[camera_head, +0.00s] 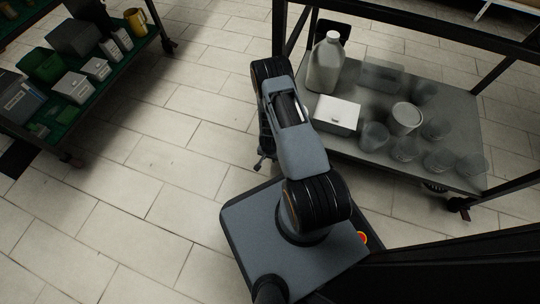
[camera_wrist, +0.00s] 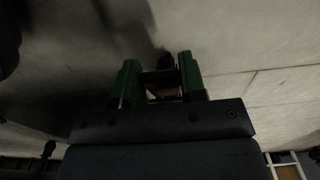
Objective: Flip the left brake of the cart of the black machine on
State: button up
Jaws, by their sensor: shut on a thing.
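My gripper (camera_wrist: 160,88) shows in the wrist view as two green fingers, closed on a small dark part (camera_wrist: 161,77) between them. I cannot tell for certain whether this part is a brake lever. In the head view my arm reaches up and hides most of the gripper. A black-framed cart with a grey shelf (camera_head: 345,150) stands at the right, close beside my arm. Its right-hand caster (camera_head: 460,205) shows below the shelf corner. The left caster and brake are not clearly visible behind my arm. The black machine itself cannot be made out.
The grey shelf bears a jug (camera_head: 326,64), a white box (camera_head: 336,115), a tub (camera_head: 405,118) and several clear beakers (camera_head: 374,136). A cart with a green shelf (camera_head: 92,97) and several boxes stands at the upper left. Tiled floor (camera_head: 165,150) between the carts is free.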

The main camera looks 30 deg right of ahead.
jog(key=shift+s+a+f+t+h+p, duration=0.15)
jog(key=shift+t+h+p, duration=0.2)
jog(key=shift+p, duration=0.3)
jog(key=shift+f+t+h+b, duration=0.3)
jog(key=shift+f+t+h, duration=0.55)
jog(key=shift+h, duration=0.2)
jog(key=shift+f+t+h+b, duration=0.6)
jog(key=shift+t+h+b, duration=0.1)
jog(key=shift+h+b, duration=0.1)
jog(key=shift+f+t+h+b, duration=0.4)
jog(key=shift+t+h+b, duration=0.25)
jog(key=shift+t+h, duration=0.2)
jog(key=o, duration=0.9)
